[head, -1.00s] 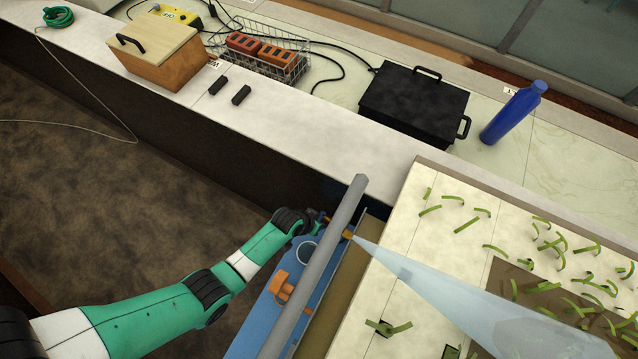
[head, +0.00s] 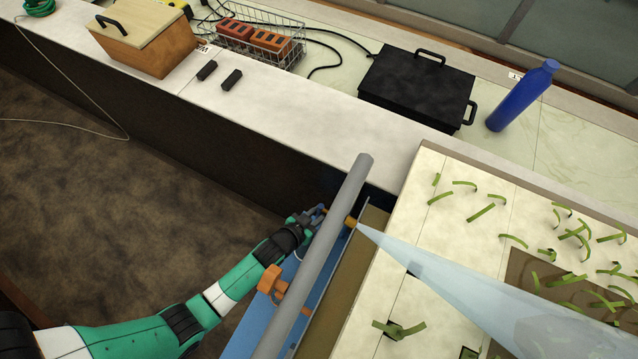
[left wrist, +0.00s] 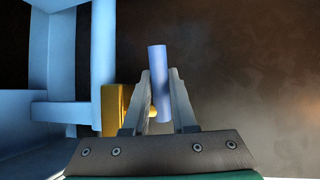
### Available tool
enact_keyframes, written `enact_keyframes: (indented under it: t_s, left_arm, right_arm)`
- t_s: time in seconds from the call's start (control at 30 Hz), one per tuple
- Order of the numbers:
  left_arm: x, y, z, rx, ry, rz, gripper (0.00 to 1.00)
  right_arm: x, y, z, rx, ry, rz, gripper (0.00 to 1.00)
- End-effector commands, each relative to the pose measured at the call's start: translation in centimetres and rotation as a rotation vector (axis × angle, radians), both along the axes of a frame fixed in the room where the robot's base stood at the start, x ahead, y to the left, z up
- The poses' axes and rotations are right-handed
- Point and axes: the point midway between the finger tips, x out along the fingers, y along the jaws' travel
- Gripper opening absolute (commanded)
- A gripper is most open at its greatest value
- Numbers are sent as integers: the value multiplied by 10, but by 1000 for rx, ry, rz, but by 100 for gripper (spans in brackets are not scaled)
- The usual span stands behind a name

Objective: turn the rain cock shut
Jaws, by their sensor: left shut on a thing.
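The rain cock shows in the left wrist view as a blue handle bar (left wrist: 158,75) with a brass-yellow body (left wrist: 114,108) to its left. My left gripper (left wrist: 158,98) is shut on the blue handle, one finger on each side of it. In the head view my left gripper (head: 314,214) is at the far end of the grey pipe (head: 325,240), on its left side, and largely hides the handle. A brass nozzle (head: 350,222) shows on the other side of the pipe. A pale fan of water (head: 440,275) spreads from it to the lower right.
An orange fitting (head: 272,282) sits beside the pipe, near my left forearm. A pale bed with green strips (head: 450,200) lies to the right. A black case (head: 415,90), a blue bottle (head: 522,95) and a wire basket (head: 270,45) stand on the far counter.

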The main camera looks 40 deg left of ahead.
Motion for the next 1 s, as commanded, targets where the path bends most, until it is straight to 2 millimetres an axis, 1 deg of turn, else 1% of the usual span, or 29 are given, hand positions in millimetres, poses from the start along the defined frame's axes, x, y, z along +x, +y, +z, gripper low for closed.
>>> enact_keyframes:
  t_s: [0.03,0.1,0.53,0.57,0.6,0.87,1.0]
  left_arm:
    - [0,0,-3,2,-9,0,0]
    - [0,0,-2,4,-21,0,0]
    - [0,0,-1,7,-29,1,0]
    - [0,0,-1,7,-29,1,30]
    - [0,0,-1,7,-29,1,37]
    - [1,0,0,7,-30,1,37]
    - [-7,0,5,7,-29,1,37]
  right_arm:
    - [0,0,-5,0,0,0,62]
    - [0,0,-6,0,0,0,62]
    - [0,0,-6,0,0,0,62]
    - [0,0,-6,0,0,0,62]
    - [0,0,-6,0,0,0,62]
    - [0,0,-6,0,0,0,62]
    - [0,0,0,0,0,0,62]
